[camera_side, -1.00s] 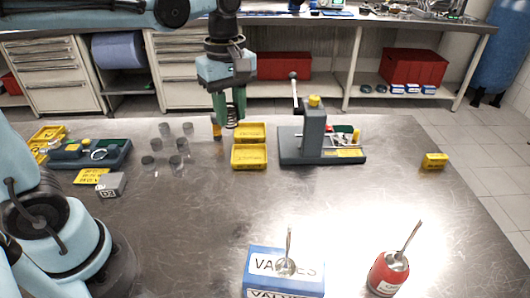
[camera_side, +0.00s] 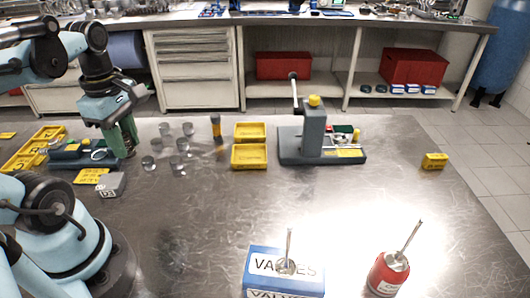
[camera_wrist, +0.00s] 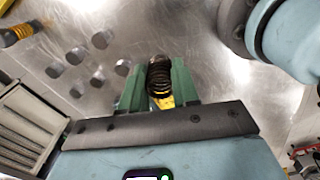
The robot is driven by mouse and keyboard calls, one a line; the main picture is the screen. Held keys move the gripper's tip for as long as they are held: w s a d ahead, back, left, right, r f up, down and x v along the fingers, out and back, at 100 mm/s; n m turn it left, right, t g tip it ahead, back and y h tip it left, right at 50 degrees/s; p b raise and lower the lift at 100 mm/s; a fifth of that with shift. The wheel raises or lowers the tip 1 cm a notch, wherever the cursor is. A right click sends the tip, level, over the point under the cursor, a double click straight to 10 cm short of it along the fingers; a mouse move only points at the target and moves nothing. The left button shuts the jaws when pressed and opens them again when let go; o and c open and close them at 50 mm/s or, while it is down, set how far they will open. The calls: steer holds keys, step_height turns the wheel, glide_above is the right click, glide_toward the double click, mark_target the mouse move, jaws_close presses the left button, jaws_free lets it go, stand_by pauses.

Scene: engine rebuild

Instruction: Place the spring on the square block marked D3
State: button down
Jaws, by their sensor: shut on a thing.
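My gripper (camera_side: 127,143) has green fingers and is at the left of the bench, behind the square block (camera_side: 110,186). In the wrist view, my gripper (camera_wrist: 158,78) is shut on a dark coil spring (camera_wrist: 159,80). The spring is between the two green fingers, and a yellow patch shows beside it. In the side view the fingers mostly hide the spring. The block is grey with a label on its front face; it reads as a D with an unclear digit. The fingers are close to the block in the picture, but I cannot tell their height above it.
Several small metal cylinders (camera_side: 182,145) stand right of my gripper. A dark tray (camera_side: 75,160) and yellow plates (camera_side: 90,176) lie left of it. Yellow bins (camera_side: 249,155) and a grey fixture (camera_side: 314,135) stand farther right.

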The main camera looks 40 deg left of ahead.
steer(key=s+a+f, duration=0.1)
steer(key=a+f, duration=0.1)
steer(key=a, duration=0.1)
steer(key=s+a+f, duration=0.2)
steer(key=a, duration=0.1)
steer(key=s+a+f, duration=0.1)
steer(key=a+f, duration=0.1)
steer(key=a, duration=0.1)
steer(key=shift+s+a+f, duration=0.1)
steer(key=shift+s+a, duration=0.05)
steer(key=shift+s, duration=0.2)
steer(key=shift+f, duration=2.05)
steer(key=shift+f, duration=0.1)
steer(key=c, duration=0.8)
jaws_free()
